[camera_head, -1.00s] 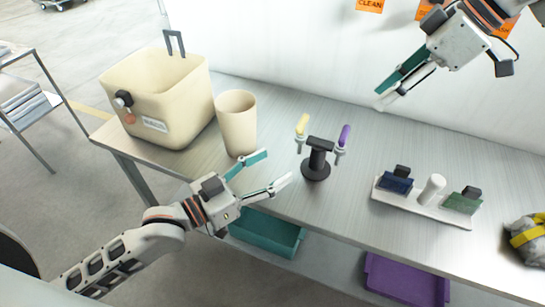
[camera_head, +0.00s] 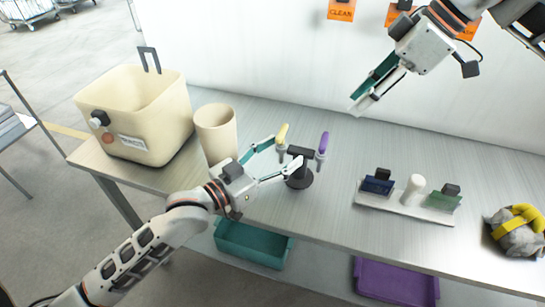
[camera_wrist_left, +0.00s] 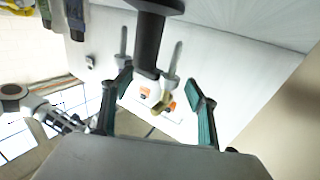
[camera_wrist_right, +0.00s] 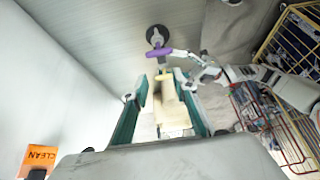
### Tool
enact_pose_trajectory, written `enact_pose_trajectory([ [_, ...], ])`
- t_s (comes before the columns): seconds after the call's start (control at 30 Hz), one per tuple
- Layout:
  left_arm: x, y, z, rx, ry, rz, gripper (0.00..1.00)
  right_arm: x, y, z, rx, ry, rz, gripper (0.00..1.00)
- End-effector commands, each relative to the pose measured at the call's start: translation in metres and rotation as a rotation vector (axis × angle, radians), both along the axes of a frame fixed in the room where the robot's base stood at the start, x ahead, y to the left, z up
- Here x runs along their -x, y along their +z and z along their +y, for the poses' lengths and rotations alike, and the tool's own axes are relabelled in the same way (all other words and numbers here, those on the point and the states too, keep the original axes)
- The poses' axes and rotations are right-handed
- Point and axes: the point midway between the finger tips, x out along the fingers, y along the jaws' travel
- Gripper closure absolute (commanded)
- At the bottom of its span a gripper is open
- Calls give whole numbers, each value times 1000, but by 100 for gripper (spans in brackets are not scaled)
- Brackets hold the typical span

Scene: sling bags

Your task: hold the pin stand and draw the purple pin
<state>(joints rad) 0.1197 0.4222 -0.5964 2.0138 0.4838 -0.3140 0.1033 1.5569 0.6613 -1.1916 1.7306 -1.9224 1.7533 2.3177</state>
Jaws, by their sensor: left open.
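The black pin stand (camera_head: 299,180) stands upright on the table, with a yellow pin (camera_head: 282,133) and the purple pin (camera_head: 323,143) at the two ends of its crossbar. My left gripper (camera_head: 284,155) is open at the stand's left side, its fingertips close to it. In the left wrist view the stand's post (camera_wrist_left: 150,40) shows just beyond the gap between the fingers; contact cannot be told. My right gripper (camera_head: 362,95) is open and empty, above the back of the table. The right wrist view shows the purple pin (camera_wrist_right: 159,52) beyond its fingertips.
A beige cup (camera_head: 216,130) and a cream bin (camera_head: 135,118) stand left of the stand. A white rack (camera_head: 405,205) with blue, white and green items lies to the right, then a grey-yellow bundle (camera_head: 518,235). Teal (camera_head: 253,245) and purple (camera_head: 395,283) trays sit below.

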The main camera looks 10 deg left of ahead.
Motion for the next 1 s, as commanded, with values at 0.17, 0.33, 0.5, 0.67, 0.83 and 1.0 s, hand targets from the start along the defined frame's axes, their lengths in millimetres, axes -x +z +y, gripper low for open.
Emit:
enact_pose_trajectory([
  [0.17,0,0,0,0,0,0,41,0,0,0,0,0,0,72],
  [0.33,0,0,0,0,0,0,70,0,0,0,0,0,0,72],
  [0.5,0,0,0,-1,0,-1,100,0,0,0,0,0,0,72],
  [0.67,0,0,0,-1,0,-1,100,0,0,0,1,3,-1,71],
  [0.83,0,0,0,-1,0,-1,100,-1,-3,5,32,86,-40,71],
  [1.0,0,0,0,-1,0,-1,100,-4,-9,14,120,318,-146,71],
])
